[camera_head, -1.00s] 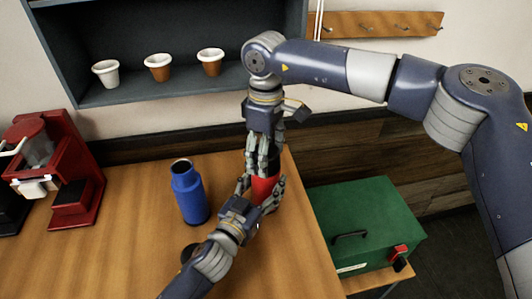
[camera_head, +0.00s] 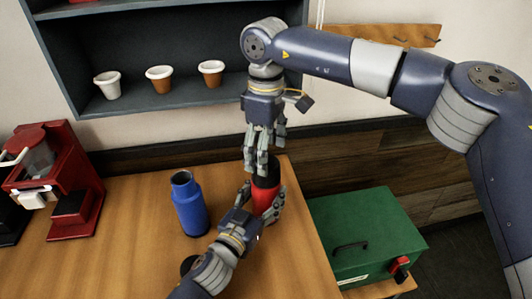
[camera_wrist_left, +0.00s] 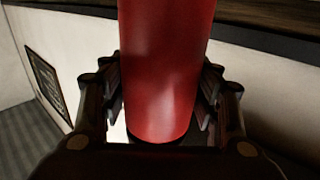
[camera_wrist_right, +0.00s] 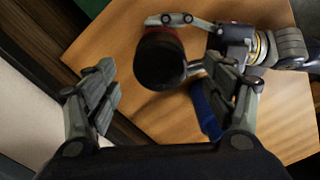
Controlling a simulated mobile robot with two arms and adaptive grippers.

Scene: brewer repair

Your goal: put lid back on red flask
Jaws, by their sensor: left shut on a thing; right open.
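The red flask (camera_head: 264,204) stands upright near the table's right edge. A black lid (camera_head: 267,178) sits on its top and looks straight. My left gripper (camera_head: 262,201) is shut around the flask's body; the left wrist view shows the red flask (camera_wrist_left: 160,75) between its fingers. My right gripper (camera_head: 262,158) is open just above the lid, pointing down. In the right wrist view the lid (camera_wrist_right: 160,58) lies between and beyond the spread fingers (camera_wrist_right: 163,90), apart from them. Whether the lid is fully seated cannot be told.
A blue flask (camera_head: 189,205) stands left of the red one. A dark round thing (camera_head: 187,264) is partly hidden by my left arm. A red brewer (camera_head: 75,185) is at the left. A green case (camera_head: 366,235) stands right of the table. Pots line the shelf (camera_head: 190,98) behind.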

